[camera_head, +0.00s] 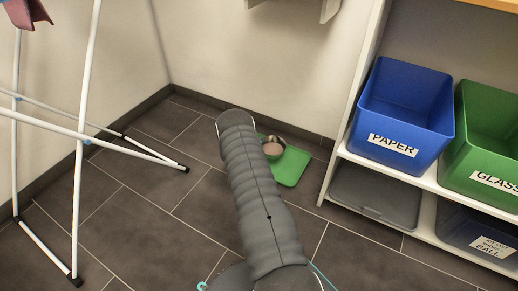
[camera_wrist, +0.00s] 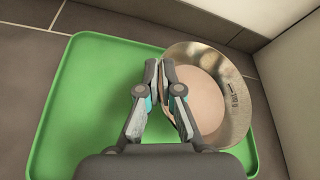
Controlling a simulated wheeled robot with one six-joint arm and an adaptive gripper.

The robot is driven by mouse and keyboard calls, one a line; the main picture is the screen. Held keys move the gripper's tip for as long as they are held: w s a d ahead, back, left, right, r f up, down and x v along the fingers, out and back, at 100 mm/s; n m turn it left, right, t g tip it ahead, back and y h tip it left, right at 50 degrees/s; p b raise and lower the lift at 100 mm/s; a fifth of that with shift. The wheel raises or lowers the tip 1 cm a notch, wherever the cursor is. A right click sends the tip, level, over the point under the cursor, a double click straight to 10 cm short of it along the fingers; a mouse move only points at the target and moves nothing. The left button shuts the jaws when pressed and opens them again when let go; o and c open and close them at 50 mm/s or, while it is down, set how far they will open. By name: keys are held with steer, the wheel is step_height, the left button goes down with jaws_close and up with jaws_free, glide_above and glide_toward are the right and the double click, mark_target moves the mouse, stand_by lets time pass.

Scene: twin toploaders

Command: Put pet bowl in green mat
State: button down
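The pet bowl (camera_wrist: 235,108) is a round metal bowl with a pinkish-beige inside. In the head view, the pet bowl (camera_head: 273,148) is at the far left part of the green mat (camera_head: 291,168), partly hidden by my arm. In the wrist view, the green mat (camera_wrist: 90,90) has a raised rim, and the bowl covers its right side and reaches past its edge. My gripper (camera_wrist: 160,66) is shut on the bowl's left wall, one finger outside and one inside. I cannot tell whether the bowl touches the mat.
Walls stand close behind the mat. At right in the head view, a white shelf (camera_head: 333,178) holds a blue paper bin (camera_head: 400,112), a green glass bin (camera_head: 485,150) and lower bins. A white drying rack (camera_head: 82,130) stands at left. Dark tiled floor between is clear.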

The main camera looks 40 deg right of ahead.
steer(key=shift+w+f, duration=0.25)
steer(key=shift+w, duration=0.2)
steer(key=shift+f+b, duration=0.4)
steer(key=shift+f, duration=1.55)
steer(key=shift+f, duration=0.2)
steer(key=c, duration=1.3)
jaws_free()
steer(key=shift+r, duration=0.15)
